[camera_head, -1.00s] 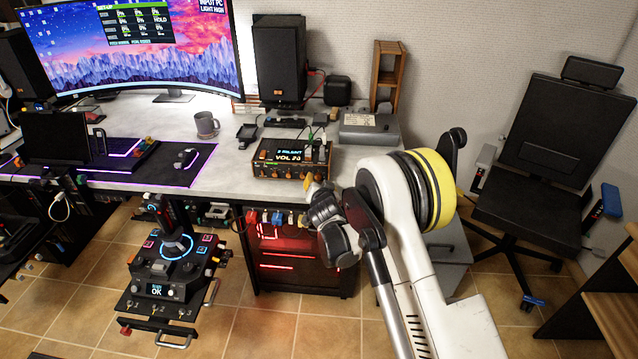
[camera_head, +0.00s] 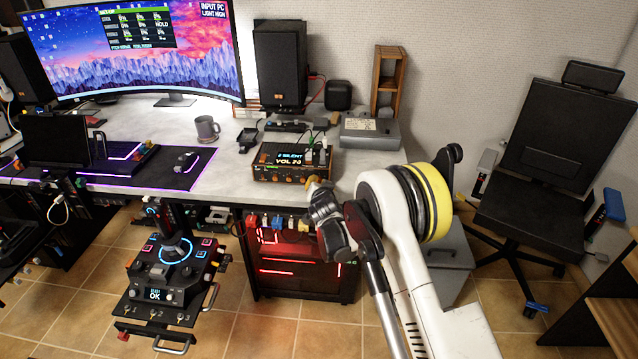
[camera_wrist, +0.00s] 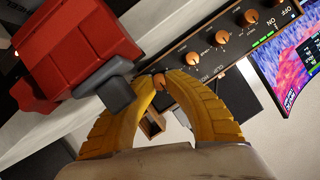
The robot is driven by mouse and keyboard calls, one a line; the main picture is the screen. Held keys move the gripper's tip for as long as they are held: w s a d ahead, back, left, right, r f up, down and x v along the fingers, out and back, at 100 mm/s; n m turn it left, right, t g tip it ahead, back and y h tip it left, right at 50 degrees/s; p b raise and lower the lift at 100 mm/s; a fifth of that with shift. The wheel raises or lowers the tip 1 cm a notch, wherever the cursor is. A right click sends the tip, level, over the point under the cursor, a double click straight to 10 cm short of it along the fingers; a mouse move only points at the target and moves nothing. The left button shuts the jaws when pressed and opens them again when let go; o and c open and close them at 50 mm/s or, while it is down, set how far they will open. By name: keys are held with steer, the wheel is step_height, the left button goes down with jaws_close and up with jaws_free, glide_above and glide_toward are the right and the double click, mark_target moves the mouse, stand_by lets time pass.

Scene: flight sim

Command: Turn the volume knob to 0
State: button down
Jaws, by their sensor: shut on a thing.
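The volume unit (camera_head: 264,172) is a dark box with orange trim and several orange knobs on its front, standing near the desk's front edge. Its display (camera_head: 290,158) reads "SILENT" and "VOL", with a number that looks like 20. My gripper (camera_head: 312,183) is at the right end of its front panel. In the wrist view, my gripper's yellow fingers (camera_wrist: 160,79) are closed on an orange knob (camera_wrist: 158,83) at the panel's end. The fingers cover part of this knob, and its pointer cannot be read. Other orange knobs (camera_wrist: 194,60) sit in a row beyond it.
A red block with a grey tab (camera_wrist: 80,50) is close to the left finger in the wrist view. A grey box (camera_head: 370,133) and cables lie behind the unit. A mug (camera_head: 207,128) stands to its left. Bare desk (camera_head: 225,178) lies left of the unit.

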steer(key=n+h, duration=0.2)
steer(key=n, duration=0.1)
steer(key=n+h, duration=0.1)
steer(key=shift+a+n, duration=0.25)
steer(key=shift+n, duration=0.05)
steer(key=n+h, duration=0.3)
steer(key=n, duration=0.1)
steer(key=shift+a, duration=0.1)
steer(key=c, duration=1.3)
jaws_free()
steer(key=shift+w+f, duration=0.1)
steer(key=shift+o, duration=0.2)
steer(key=v, duration=1.2)
steer(key=shift+c, duration=0.6)
